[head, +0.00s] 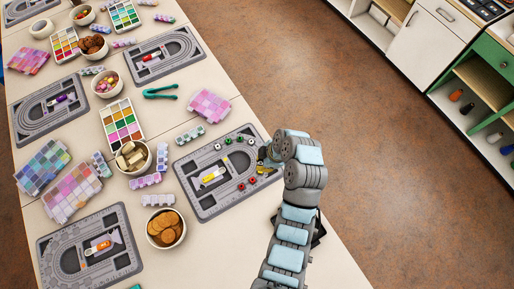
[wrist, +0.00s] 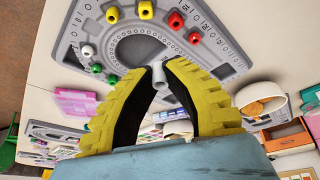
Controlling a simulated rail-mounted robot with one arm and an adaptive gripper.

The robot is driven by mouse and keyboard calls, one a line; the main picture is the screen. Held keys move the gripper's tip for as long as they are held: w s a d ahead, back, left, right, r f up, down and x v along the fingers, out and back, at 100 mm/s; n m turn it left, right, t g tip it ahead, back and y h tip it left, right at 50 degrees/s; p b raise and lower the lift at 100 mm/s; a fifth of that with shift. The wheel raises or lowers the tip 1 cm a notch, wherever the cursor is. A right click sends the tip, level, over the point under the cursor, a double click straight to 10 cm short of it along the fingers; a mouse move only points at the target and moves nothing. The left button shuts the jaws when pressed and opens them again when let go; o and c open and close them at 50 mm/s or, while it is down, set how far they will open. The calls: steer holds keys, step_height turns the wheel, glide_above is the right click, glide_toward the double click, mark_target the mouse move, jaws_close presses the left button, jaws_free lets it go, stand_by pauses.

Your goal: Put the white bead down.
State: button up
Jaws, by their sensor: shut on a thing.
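The white bead (wrist: 159,73) is a small pale cylinder pinched between the tips of my gripper (wrist: 160,82) in the wrist view. My gripper has yellow ribbed fingers with black inner pads. A grey bead board (wrist: 68,59) lies beyond the fingertips; the gap between bead and board cannot be judged. In the head view my gripper (head: 264,158) is over the right end of this grey board (head: 197,204), and the held bead cannot be made out there.
On the board are red beads (wrist: 176,20), green beads (wrist: 96,68), a yellow bead (wrist: 146,9) and another white bead (wrist: 112,14). A bowl of round biscuits (head: 165,228) and a pink bead case (head: 208,105) stand near. Other boards and bowls fill the table's left.

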steer(key=w+f+b, duration=0.1)
steer(key=w+f, duration=0.1)
steer(key=w, duration=0.1)
steer(key=w+f, duration=0.1)
steer(key=w, duration=0.1)
steer(key=w+f+b, duration=0.1)
steer(key=w+f, duration=0.1)
steer(key=w, duration=0.1)
steer(key=shift+w+a+f+b, duration=0.2)
steer(key=shift+w+f+b, duration=0.1)
steer(key=shift+w+f, duration=1.1)
steer(key=shift+f, duration=0.25)
steer(key=shift+f, duration=0.2)
steer(key=shift+w+f, duration=0.15)
steer(key=shift+f, duration=1.4)
steer(key=shift+f, duration=0.25)
